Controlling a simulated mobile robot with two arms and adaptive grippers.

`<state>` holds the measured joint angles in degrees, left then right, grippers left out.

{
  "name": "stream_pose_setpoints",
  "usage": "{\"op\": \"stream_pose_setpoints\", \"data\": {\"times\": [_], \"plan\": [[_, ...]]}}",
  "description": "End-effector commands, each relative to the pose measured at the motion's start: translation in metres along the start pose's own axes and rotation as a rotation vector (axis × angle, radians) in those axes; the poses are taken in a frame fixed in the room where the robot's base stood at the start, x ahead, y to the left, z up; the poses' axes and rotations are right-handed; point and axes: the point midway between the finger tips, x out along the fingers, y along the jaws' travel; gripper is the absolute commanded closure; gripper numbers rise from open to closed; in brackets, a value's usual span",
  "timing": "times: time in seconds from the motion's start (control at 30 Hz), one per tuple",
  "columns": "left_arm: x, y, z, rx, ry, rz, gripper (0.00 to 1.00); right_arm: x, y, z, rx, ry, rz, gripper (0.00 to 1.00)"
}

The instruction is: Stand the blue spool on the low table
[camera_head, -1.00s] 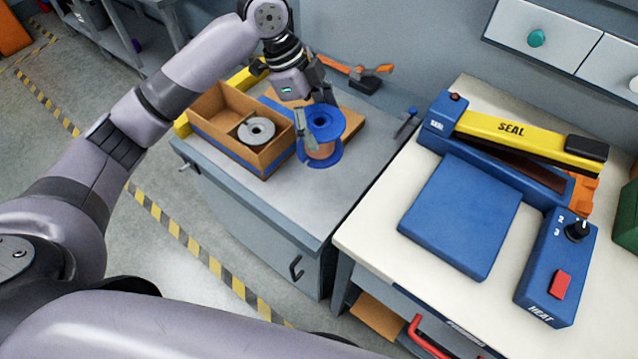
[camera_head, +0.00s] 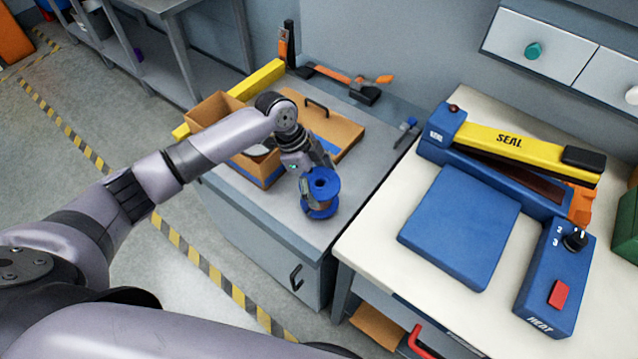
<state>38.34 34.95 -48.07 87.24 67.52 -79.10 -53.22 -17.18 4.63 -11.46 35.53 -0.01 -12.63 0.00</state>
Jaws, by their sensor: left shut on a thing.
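My left gripper (camera_head: 315,186) comes in from the upper left and is shut on the spool. The fingers partly hide the spool's side. My right gripper is not in view.
An open cardboard box (camera_head: 213,108) stands behind my left arm, its contents mostly hidden. A flat brown case (camera_head: 345,133), a yellow bar (camera_head: 258,80) and an orange-handled tool (camera_head: 330,74) lie behind. The blue heat sealer (camera_head: 462,205) occupies the white bench to the right.

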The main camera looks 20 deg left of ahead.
Motion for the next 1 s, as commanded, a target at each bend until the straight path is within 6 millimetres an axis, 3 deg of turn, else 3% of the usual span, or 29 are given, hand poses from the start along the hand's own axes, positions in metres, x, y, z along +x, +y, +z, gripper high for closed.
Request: {"op": "stream_pose_setpoints", "data": {"times": [0.1,0.4,0.43,0.7,1.0], "plan": [[0.0095,-0.0012,0.0038,0.001,0.002,-0.004,0.75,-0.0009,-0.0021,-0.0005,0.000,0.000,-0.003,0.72],[0.0116,-0.0013,0.0046,0.001,0.002,-0.005,0.75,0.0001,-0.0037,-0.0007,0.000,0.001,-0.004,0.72],[0.0128,-0.0004,0.0058,0.000,-0.001,-0.002,0.17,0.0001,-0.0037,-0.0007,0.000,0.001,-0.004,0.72],[0.0124,-0.0003,0.0055,0.000,0.000,-0.002,0.00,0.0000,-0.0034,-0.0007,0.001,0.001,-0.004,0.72],[0.0120,-0.0004,0.0054,0.000,0.000,-0.002,0.00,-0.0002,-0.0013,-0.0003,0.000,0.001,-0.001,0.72]]}}
